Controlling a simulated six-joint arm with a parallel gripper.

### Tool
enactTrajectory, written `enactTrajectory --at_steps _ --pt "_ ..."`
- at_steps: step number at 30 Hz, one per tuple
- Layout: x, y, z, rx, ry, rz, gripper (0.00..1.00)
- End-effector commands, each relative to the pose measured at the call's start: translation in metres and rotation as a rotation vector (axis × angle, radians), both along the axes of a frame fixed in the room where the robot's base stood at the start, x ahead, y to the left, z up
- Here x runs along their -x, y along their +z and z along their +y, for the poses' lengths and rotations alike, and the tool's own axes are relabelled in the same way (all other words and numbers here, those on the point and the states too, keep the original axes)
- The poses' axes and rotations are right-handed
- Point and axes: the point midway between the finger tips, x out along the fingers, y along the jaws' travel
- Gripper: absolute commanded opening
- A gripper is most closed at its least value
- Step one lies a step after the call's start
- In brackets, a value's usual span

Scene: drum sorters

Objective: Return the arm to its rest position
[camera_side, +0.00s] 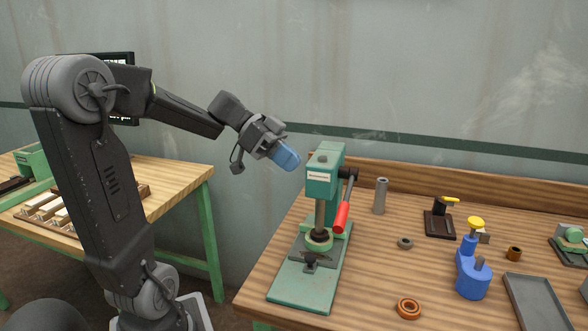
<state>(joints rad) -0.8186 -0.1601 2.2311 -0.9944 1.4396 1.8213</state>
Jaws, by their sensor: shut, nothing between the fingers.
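My gripper (287,160) is at the end of my raised arm, in the upper middle of the side view. Its blue fingers are shut with nothing between them. It hangs in the air just left of the head of the green press (322,176), apart from it as far as this view shows. My arm reaches from the left over the gap between two tables.
On the right wooden table (377,297) stand the press with its red-handled lever (342,217), a grey cylinder (380,196), an orange ring (408,308), a blue fixture (472,275), a black clamp (440,220) and a grey tray (535,301). A left table (180,179) holds other parts.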

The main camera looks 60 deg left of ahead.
Motion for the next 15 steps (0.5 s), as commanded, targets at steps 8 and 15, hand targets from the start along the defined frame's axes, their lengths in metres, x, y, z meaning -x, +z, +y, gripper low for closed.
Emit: enactTrajectory --at_steps 8,15 --pt "0.007 -0.005 -0.02 -0.024 0.001 0.094 0.0" --pt "0.042 -0.035 -0.086 -0.205 0.133 0.429 0.0"
